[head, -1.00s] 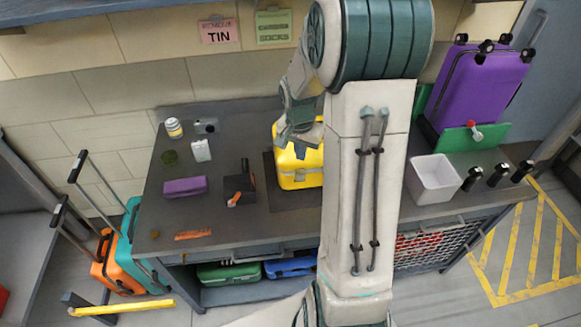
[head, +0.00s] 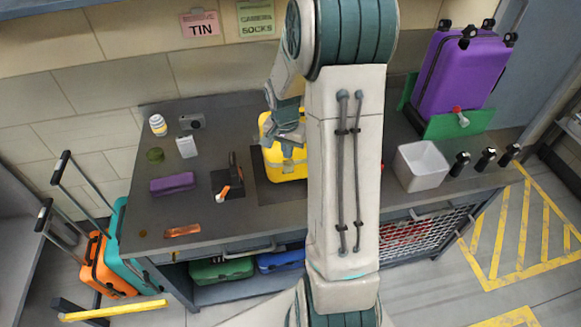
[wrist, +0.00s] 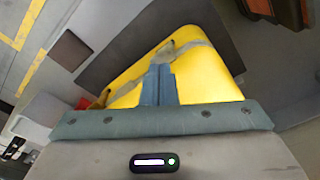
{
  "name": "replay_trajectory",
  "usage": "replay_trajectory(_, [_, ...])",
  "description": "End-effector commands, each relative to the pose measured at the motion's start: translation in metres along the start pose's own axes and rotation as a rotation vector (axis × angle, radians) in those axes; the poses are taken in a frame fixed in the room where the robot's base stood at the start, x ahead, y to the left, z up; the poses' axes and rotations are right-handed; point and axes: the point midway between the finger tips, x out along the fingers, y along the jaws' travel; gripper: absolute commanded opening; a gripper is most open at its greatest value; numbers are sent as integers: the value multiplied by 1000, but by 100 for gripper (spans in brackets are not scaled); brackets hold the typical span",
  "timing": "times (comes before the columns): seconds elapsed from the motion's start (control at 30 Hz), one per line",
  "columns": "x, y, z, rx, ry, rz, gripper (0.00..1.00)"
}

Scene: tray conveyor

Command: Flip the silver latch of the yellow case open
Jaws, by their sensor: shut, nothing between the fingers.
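The yellow case (head: 284,164) stands on a dark mat on the workbench, partly hidden behind my arm in the head view. It fills the middle of the wrist view (wrist: 208,78). My gripper (wrist: 163,68) is shut and empty, with its fingers over the top of the case. A grey piece lies by the fingertips and runs across the case. I cannot tell whether it is the silver latch or whether the fingers touch it. The latch's position is not clear in the head view.
Left of the case are a black stand with an orange part (head: 224,194), a purple box (head: 172,183) and small items. A white bin (head: 421,166) and a purple suitcase (head: 462,72) stand to the right.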

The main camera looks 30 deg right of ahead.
Motion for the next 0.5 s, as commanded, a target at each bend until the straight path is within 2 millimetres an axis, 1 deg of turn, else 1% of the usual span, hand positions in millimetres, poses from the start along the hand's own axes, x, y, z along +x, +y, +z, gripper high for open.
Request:
replay_trajectory(0.03, [12, 0, 1, 0, -2, 1, 0])
replay_trajectory(0.2, [31, 0, 1, 1, -2, 0, 0])
replay_trajectory(0.33, [38, 0, 0, 1, 0, 0, 0])
replay_trajectory(0.5, [38, 0, 0, 1, 0, 0, 0])
